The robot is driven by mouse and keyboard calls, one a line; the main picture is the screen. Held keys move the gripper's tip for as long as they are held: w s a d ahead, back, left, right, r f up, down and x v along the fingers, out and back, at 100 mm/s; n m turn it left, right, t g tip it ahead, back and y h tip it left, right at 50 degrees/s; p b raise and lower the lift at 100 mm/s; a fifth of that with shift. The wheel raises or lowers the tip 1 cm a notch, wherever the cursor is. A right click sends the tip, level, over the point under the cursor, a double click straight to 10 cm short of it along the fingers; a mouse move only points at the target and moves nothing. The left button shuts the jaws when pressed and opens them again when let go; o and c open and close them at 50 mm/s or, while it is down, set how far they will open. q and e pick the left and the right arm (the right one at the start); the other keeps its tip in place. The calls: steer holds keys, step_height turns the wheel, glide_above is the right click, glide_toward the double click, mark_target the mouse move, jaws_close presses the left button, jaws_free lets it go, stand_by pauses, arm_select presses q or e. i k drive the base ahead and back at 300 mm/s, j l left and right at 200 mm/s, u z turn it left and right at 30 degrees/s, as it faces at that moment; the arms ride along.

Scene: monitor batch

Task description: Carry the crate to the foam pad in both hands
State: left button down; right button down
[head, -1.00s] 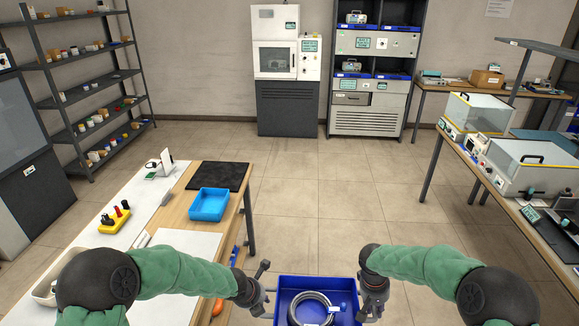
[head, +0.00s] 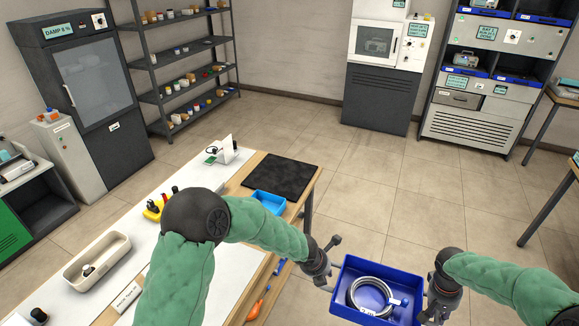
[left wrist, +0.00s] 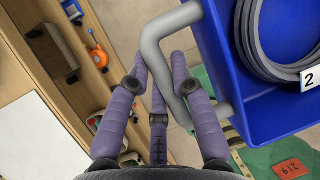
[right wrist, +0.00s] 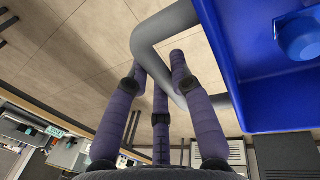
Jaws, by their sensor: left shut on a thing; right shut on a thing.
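The blue crate (head: 378,268) hangs in the air in front of me, past the bench's right edge. A grey coiled hose or cable (head: 354,296) with a tag lies in it, beside a small blue item. My left gripper (head: 325,284) is shut on the crate's left grey handle (left wrist: 152,45). My right gripper (head: 430,306) is shut on its right grey handle (right wrist: 147,40). The dark square pad (head: 281,178), which looks like the foam pad, lies flat and bare on the bench's far right corner.
A light blue tray (head: 270,200) sits on the bench just nearer than the pad, partly behind my left arm. A beige tray (head: 97,262) and a yellow holder (head: 153,210) stand further left. Open floor (head: 400,200) lies right of the bench.

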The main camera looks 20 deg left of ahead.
mark_target(280, 175)
steer(key=i, duration=1.55)
steer(key=i+l+u, duration=0.1)
steer(key=i, duration=1.45)
steer(key=i+u, duration=0.15)
steer(key=u, duration=2.7)
